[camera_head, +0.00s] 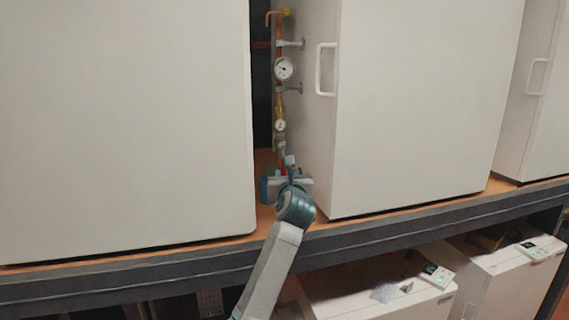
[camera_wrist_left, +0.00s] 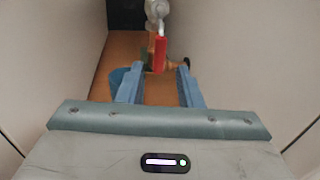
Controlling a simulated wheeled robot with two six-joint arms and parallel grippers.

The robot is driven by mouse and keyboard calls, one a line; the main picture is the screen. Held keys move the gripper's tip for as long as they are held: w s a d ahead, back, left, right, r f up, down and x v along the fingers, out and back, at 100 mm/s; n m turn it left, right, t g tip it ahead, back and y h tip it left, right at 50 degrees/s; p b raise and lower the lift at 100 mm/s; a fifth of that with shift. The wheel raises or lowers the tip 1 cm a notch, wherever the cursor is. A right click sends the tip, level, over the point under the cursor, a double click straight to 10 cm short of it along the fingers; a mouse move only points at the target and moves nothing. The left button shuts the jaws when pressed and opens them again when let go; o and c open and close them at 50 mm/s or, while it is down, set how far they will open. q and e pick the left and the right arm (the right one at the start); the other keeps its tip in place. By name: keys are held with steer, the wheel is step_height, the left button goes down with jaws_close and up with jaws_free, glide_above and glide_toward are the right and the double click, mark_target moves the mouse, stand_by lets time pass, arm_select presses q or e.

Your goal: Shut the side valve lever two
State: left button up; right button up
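A red valve lever (camera_wrist_left: 160,54) hangs down from a metal valve on the pipe in the left wrist view. The pipe (camera_head: 279,100) stands upright in the gap between two white cabinets in the head view. My left gripper (camera_wrist_left: 158,72) is open, with one blue finger on each side of the lever's lower end. I cannot tell whether a finger touches the lever. In the head view the left gripper (camera_head: 288,175) reaches into the gap at the pipe's foot, and my wrist partly hides it. My right gripper is not in view.
A left cabinet (camera_head: 125,120) and a right cabinet (camera_head: 415,100) with a handle (camera_head: 326,69) wall in the narrow gap. The pipe carries a round gauge (camera_head: 284,68) and a smaller one (camera_head: 280,125). White units (camera_head: 380,290) stand below the shelf edge (camera_head: 400,223).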

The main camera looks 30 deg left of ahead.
arm_select(q)
steer(key=shift+p+x, duration=1.45)
steer(key=shift+x, duration=2.55)
jaws_close()
